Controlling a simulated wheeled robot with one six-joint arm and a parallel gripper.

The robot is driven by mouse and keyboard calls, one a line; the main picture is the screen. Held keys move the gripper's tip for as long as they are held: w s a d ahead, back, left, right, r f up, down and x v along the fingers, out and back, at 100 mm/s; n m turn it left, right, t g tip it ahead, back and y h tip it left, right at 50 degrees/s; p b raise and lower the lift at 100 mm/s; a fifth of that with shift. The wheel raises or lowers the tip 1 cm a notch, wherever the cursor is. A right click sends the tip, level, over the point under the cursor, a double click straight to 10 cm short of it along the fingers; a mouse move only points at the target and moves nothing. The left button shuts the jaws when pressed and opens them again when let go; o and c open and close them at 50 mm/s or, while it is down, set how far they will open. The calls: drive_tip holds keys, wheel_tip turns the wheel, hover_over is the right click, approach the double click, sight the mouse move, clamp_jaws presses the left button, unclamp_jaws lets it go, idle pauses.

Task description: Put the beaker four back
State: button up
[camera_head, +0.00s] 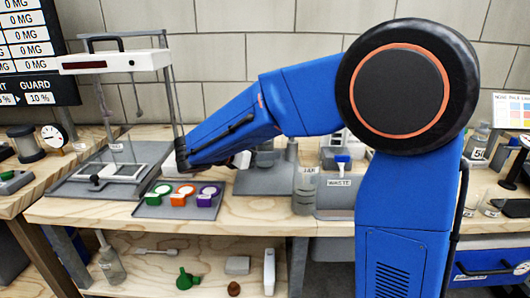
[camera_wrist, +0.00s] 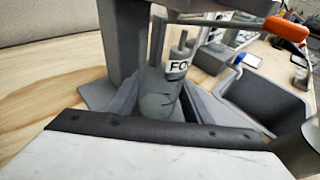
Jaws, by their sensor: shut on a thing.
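In the wrist view, a translucent grey beaker (camera_wrist: 158,98) stands upright between the fingers of my gripper (camera_wrist: 165,112). Its white label shows only the letters "FO"; the rest is cut off from sight. My gripper is shut on this beaker. Close behind it rises a grey stand (camera_wrist: 122,42), whose base spreads on the wooden bench. I cannot tell whether the beaker's bottom touches anything. In the head view, my blue arm reaches left across the bench and hides most of my gripper; the grey stand (camera_head: 262,182) shows beyond it.
A waste bin (camera_head: 335,203) and a jar (camera_head: 305,190) stand right of the stand. In the wrist view, a grey bin (camera_wrist: 265,98) and an orange handle (camera_wrist: 287,29) are right.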

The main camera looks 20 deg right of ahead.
drive_tip(key=o, duration=0.9)
drive_tip(key=shift+f, duration=0.1)
drive_tip(key=shift+a+r, duration=0.1)
drive_tip(key=shift+r, duration=0.1)
drive_tip(key=v, duration=1.2)
